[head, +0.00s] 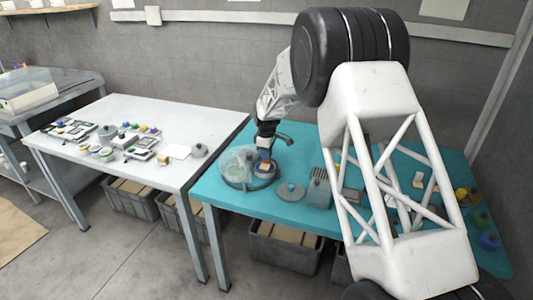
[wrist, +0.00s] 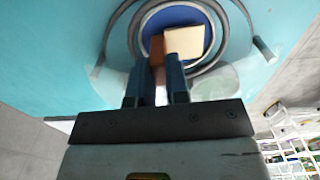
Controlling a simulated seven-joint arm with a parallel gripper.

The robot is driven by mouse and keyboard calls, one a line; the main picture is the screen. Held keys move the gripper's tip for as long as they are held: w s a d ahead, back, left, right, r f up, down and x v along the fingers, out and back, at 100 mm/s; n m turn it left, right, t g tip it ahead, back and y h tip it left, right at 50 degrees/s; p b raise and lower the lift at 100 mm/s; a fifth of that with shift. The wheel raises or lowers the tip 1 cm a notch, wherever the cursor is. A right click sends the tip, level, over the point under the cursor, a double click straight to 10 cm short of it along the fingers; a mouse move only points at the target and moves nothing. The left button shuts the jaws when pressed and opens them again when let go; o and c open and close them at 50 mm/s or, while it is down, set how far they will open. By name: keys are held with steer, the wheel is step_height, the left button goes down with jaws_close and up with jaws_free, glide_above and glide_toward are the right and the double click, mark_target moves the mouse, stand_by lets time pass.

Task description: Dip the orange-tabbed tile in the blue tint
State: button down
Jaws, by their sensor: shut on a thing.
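In the wrist view, my gripper (wrist: 160,82) is shut on the orange tab (wrist: 157,51) of a cream tile (wrist: 185,42). The tile is over or in a round dish of blue tint (wrist: 176,15); I cannot tell how deep it sits. In the head view, my gripper (head: 266,152) points down at the same dish (head: 264,174) on the turquoise table, and the tile (head: 263,167) shows small beneath it. The fingers partly hide the tab.
A clear round vessel (head: 238,166) stands just left of the dish. A grey lidded dish (head: 290,191) and a grey slotted box (head: 318,190) stand to the right on the turquoise table (head: 240,203). A white table (head: 150,108) with many small items stands at left.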

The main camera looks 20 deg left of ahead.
steer(key=shift+f, duration=0.95)
steer(key=shift+r, duration=0.4)
stand_by(2.8)
steer(key=shift+r, duration=0.7)
steer(key=shift+r, duration=0.85)
stand_by(1.0)
steer(key=shift+r, duration=1.9)
